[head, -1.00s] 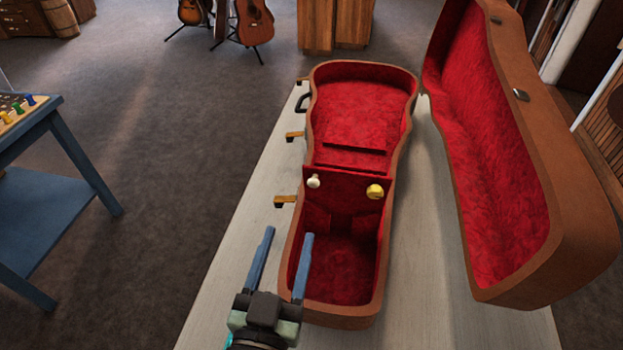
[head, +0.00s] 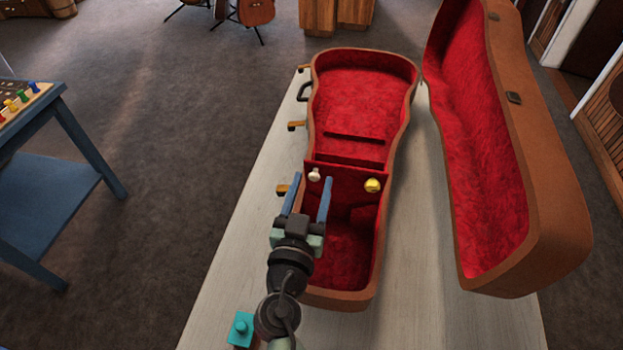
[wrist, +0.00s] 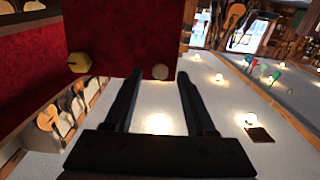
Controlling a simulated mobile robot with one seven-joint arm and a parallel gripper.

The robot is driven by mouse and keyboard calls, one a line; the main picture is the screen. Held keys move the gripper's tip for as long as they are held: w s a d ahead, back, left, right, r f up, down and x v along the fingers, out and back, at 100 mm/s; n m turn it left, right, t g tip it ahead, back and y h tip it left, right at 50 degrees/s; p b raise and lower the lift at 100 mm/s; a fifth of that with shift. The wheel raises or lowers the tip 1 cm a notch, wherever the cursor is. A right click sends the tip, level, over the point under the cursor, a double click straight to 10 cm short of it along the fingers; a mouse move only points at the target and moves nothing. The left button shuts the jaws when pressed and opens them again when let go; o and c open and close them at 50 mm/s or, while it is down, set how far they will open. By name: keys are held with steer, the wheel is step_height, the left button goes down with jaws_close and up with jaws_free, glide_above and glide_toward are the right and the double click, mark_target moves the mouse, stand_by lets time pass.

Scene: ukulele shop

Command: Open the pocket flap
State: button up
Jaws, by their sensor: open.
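The pocket flap (head: 345,178) is a red panel across the middle of the open, red-lined instrument case (head: 340,299). It bears a white knob (head: 314,174) on the left and a yellow knob (head: 372,185) on the right. My gripper (head: 312,179) is open, with its blue fingertips on either side of the white knob in the head view. In the wrist view, the white knob (wrist: 160,72) appears between the tips of my gripper (wrist: 160,76), and the yellow knob (wrist: 79,62) is to the left. I cannot tell whether the fingers touch the white knob.
The case's raised lid (head: 555,220) stands on the right. A blue side table (head: 50,185) stands left across the floor. Guitars (head: 255,11) stand at the back.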

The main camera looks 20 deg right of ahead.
steer(key=shift+w+d, duration=0.15)
steer(key=shift+w, duration=0.05)
jaws_close()
stand_by(1.4)
